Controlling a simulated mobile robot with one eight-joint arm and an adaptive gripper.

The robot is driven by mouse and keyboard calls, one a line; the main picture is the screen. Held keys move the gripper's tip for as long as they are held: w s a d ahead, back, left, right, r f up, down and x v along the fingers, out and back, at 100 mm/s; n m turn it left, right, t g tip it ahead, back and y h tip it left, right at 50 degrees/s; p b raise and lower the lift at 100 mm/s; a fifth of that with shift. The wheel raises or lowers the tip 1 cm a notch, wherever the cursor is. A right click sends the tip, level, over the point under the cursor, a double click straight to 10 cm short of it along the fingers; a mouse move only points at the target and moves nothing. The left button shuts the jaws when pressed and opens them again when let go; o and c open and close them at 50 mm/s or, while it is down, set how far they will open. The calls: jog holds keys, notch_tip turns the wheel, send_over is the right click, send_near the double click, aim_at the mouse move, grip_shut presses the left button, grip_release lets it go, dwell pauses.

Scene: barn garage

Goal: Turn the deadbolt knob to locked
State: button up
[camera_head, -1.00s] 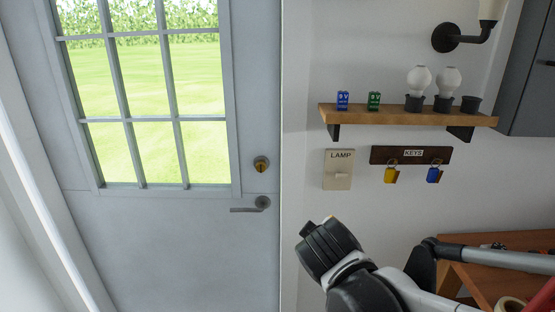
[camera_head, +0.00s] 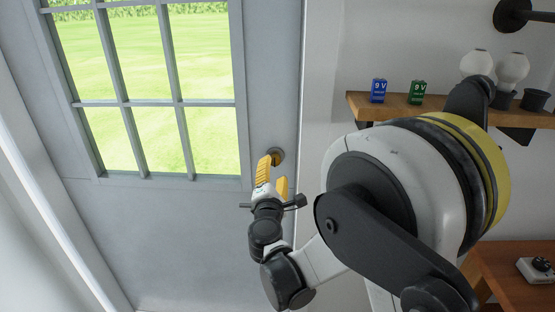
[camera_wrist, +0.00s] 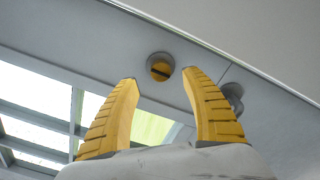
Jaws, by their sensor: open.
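The deadbolt knob (camera_head: 279,155) is a brass-yellow piece in a round dark metal plate on the grey door (camera_head: 190,220), right of the window. It shows clearly in the wrist view (camera_wrist: 160,67), where a dark bar crosses its yellow face on a slant. My gripper (camera_head: 273,171) has yellow ribbed fingers and is raised toward the knob from below. In the wrist view my gripper (camera_wrist: 160,77) is open and empty, with the knob seen between and just beyond the fingertips. No contact is visible. In the head view a finger partly covers the knob.
The door's lever handle (camera_wrist: 232,95) sits near the right finger in the wrist view and is mostly hidden behind my gripper in the head view. A wooden shelf (camera_head: 430,110) with batteries and bulbs is at the right. A wooden table (camera_head: 512,285) stands at lower right.

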aim_at(275, 161)
jog(key=w+b, duration=0.1)
jog(key=w, duration=0.6)
jog(key=shift+d, duration=0.15)
jog(key=shift+c, duration=0.4)
jog(key=c, duration=1.1)
